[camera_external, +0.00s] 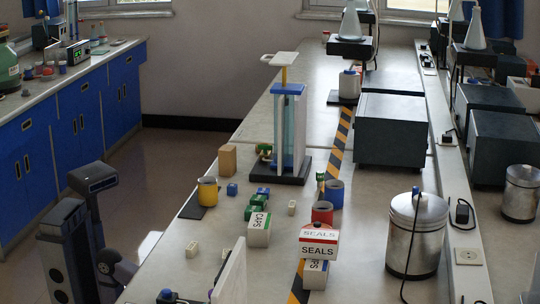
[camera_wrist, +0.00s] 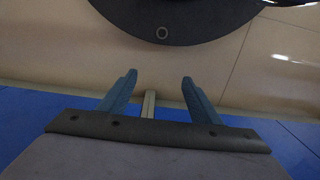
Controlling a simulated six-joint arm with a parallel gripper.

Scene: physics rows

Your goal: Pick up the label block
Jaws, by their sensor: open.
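Several lettered blocks stand on the bench, and I cannot tell which one is the label block. A white block with a green top (camera_external: 259,232) reads CAPS. A white and red block (camera_external: 318,246) reads SEALS and stands at the front of a red cup. A white and blue lettered block (camera_external: 316,275) is just below it in the picture, partly covered. My gripper (camera_wrist: 158,77) is open, with nothing between its fingers, over bare floor in the wrist view. None of the blocks shows in that view, and I cannot make out the fingers in the external view.
Near the blocks are a yellow cup (camera_external: 207,191), a blue cup (camera_external: 334,194), a red cup (camera_external: 322,212) and a wooden block (camera_external: 227,160). A tall stand (camera_external: 290,130) rises behind. A metal canister (camera_external: 417,235) stands right. A pale upright panel (camera_external: 230,272) is at the front.

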